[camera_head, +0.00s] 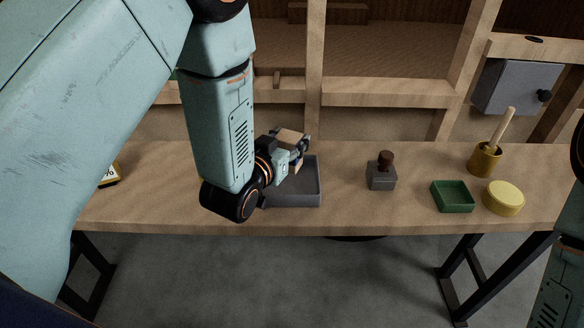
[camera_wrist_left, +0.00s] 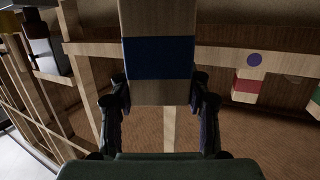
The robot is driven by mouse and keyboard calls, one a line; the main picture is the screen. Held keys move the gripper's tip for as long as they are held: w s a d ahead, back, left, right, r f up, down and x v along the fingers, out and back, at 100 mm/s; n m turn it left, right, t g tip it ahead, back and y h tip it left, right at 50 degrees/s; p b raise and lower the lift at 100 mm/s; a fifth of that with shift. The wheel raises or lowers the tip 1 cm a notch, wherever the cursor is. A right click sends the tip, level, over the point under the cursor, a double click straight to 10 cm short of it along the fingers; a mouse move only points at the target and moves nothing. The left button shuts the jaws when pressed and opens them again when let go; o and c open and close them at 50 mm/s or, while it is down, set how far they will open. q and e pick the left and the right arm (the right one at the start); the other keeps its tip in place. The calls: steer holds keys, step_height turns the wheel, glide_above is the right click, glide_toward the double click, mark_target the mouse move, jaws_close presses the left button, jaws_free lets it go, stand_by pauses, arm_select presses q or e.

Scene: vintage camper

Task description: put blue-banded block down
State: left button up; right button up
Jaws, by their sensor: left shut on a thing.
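The blue-banded block (camera_wrist_left: 158,58) is pale wood with a dark blue band, held between the two fingers of my left gripper (camera_wrist_left: 160,98) in the left wrist view. In the head view my left gripper (camera_head: 297,147) is above the grey tray (camera_head: 302,200) on the workbench. The wooden block (camera_head: 289,136) shows at its fingers, raised above the tray; its band cannot be made out there. My left arm covers the tray's left part. My right gripper is out of view; only part of the right arm shows at the right edge.
On the workbench (camera_head: 345,215) stand a dark stamp-like block (camera_head: 381,177), a green tray (camera_head: 453,197), a yellow round thing (camera_head: 504,198) and a brass pot (camera_head: 485,160) with a wooden handle. A red-banded block (camera_wrist_left: 247,86) shows in the wrist view.

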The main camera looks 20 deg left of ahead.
arm_select(q)
steer(key=shift+f, duration=0.8)
step_height(320, 180, down, 4)
steer(key=shift+r+b, duration=0.15)
steer(key=shift+b, duration=0.5)
steer(key=shift+w, duration=0.1)
steer(key=o, duration=1.2)
steer(key=shift+f, duration=0.2)
steer(key=shift+r, duration=0.1)
steer(key=shift+r, duration=0.2)
steer(key=p+v, duration=0.1)
steer(key=v, duration=1.1)
